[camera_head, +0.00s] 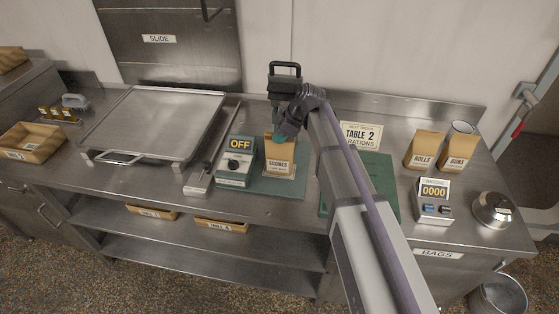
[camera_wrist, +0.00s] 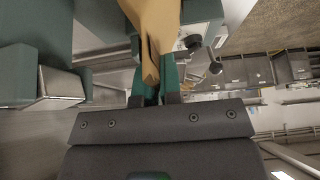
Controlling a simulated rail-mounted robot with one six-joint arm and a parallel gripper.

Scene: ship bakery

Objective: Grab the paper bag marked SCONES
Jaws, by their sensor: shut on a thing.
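The paper bag marked SCONES (camera_head: 280,158) is tan with a white label and stands upright on the green base of the sealing device, beside its OFF control box. My gripper (camera_head: 278,136) is at the top of this bag, reaching in from the right. In the wrist view the tan bag (camera_wrist: 152,30) runs between the green fingers of my gripper (camera_wrist: 158,88), which are shut on its folded top. I cannot tell whether the bag's bottom touches the base.
The OFF box (camera_head: 238,162) stands close left of the bag, and a black-handled device (camera_head: 284,82) behind it. Bags marked ROLLS (camera_head: 424,150) and BUNS (camera_head: 458,152) stand at right, near a counter reading 0000 (camera_head: 433,200). A green mat (camera_head: 375,178) lies behind my arm.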

